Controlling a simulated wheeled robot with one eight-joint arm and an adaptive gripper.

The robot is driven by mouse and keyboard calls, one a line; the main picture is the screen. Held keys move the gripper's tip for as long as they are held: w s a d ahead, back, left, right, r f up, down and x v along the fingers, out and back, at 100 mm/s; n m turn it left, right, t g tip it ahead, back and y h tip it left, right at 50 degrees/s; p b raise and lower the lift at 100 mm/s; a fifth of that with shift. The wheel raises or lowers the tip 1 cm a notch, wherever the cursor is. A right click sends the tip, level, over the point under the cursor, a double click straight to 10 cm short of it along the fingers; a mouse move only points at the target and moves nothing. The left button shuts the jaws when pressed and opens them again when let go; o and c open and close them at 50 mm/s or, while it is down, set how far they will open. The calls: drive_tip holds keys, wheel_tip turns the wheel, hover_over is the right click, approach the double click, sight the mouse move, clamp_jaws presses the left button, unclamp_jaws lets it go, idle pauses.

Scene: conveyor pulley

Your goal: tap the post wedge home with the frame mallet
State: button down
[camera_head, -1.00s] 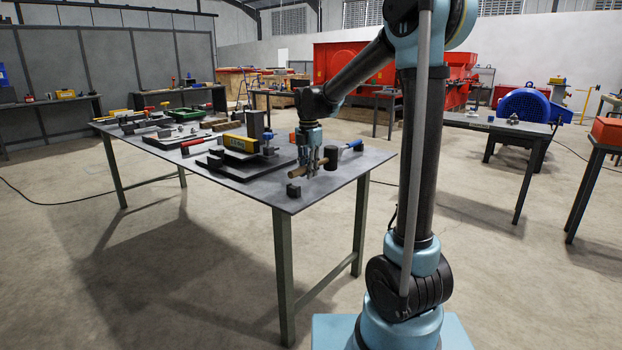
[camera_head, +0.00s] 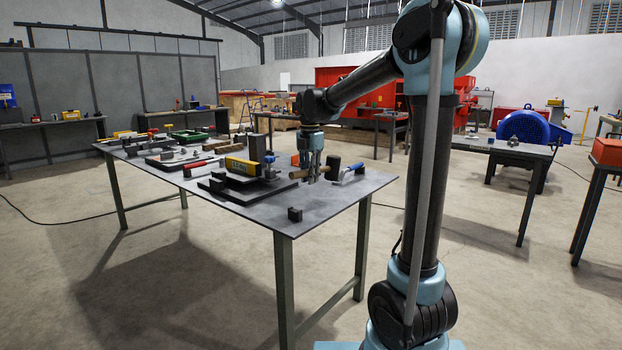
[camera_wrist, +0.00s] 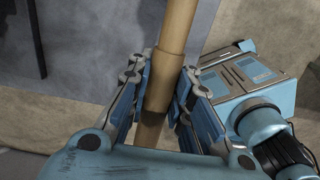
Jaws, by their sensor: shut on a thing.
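The mallet has a dark head (camera_head: 333,167) and a pale wooden handle (camera_head: 297,174). My gripper (camera_head: 311,178) is shut on the handle, holding the mallet above the right part of the table. In the wrist view the handle (camera_wrist: 172,50) runs between both finger pads. The mallet head is out of the wrist view. A dark upright post (camera_head: 257,148) stands on a black base plate (camera_head: 247,193), left of my gripper and apart from the mallet. A blue part (camera_head: 269,163) sits at the post's foot. I cannot make out the wedge for sure.
A yellow block (camera_head: 241,165) lies beside the post. A small black block (camera_head: 295,214) stands near the table's (camera_head: 262,214) front corner. Several tools and a green tray (camera_head: 190,136) fill the far left.

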drive_tip(key=c, duration=2.1)
unclamp_jaws()
clamp_jaws()
drive_tip(key=shift+s, duration=0.1)
drive_tip(key=s+d+r, duration=0.4)
drive_tip(key=s+r, duration=0.8)
drive_tip(key=s, duration=0.2)
drive_tip(key=shift+d, duration=0.25)
